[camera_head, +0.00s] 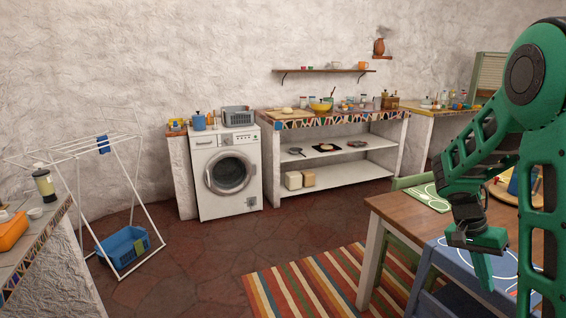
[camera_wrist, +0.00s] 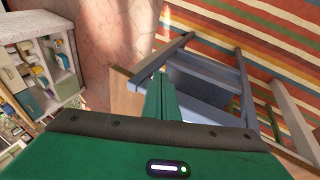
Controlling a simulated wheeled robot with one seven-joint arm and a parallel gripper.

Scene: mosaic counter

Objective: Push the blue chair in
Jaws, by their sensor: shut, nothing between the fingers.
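The blue chair (camera_head: 450,270) stands at the near side of the wooden table (camera_head: 398,212), at the lower right of the head view, partly cut off by the frame. In the wrist view the blue chair (camera_wrist: 203,84) shows its frame and slats just beyond my fingers. My gripper (camera_head: 484,274) points down in front of the chair in the head view, its fingers shut and empty. In the wrist view my gripper (camera_wrist: 158,82) overlaps the chair's edge. I cannot tell whether the fingers touch it.
A striped rug (camera_head: 305,285) lies on the floor left of the table. A green chair (camera_head: 408,182) stands at the table's far side. Placemats lie on the tabletop. A drying rack (camera_head: 110,205) and washing machine (camera_head: 226,172) are farther left, with clear dark floor between.

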